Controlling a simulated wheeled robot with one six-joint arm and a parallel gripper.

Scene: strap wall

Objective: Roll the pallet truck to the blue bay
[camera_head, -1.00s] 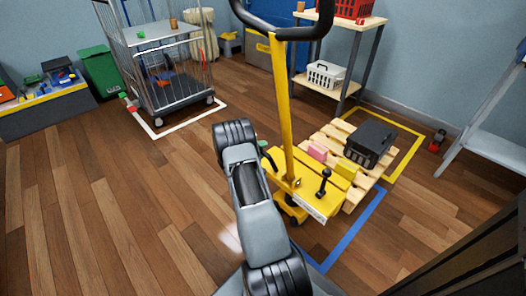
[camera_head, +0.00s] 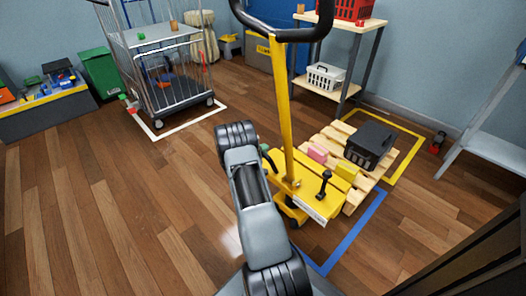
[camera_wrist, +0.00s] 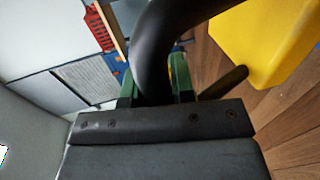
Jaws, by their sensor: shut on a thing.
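The yellow pallet truck (camera_head: 308,196) stands in the middle of the head view, with a tall yellow post and a black loop handle at the top. The pallet (camera_head: 357,190) is at its far side and carries a dark box (camera_head: 370,144), a pink block and a yellow block. The blue bay outline (camera_head: 352,232) shows on the floor at the truck's near right; the truck hides part of it. My gripper (camera_wrist: 160,85) has green fingers around a black curved bar, which looks like the truck's handle. In the head view my arm mostly hides the gripper.
A yellow floor outline (camera_head: 405,160) lies behind the pallet. A wire cage cart (camera_head: 180,92) stands in a white outline at the back left. A shelf (camera_head: 335,88) stands behind the truck, and a grey ladder-like frame (camera_head: 480,110) at right.

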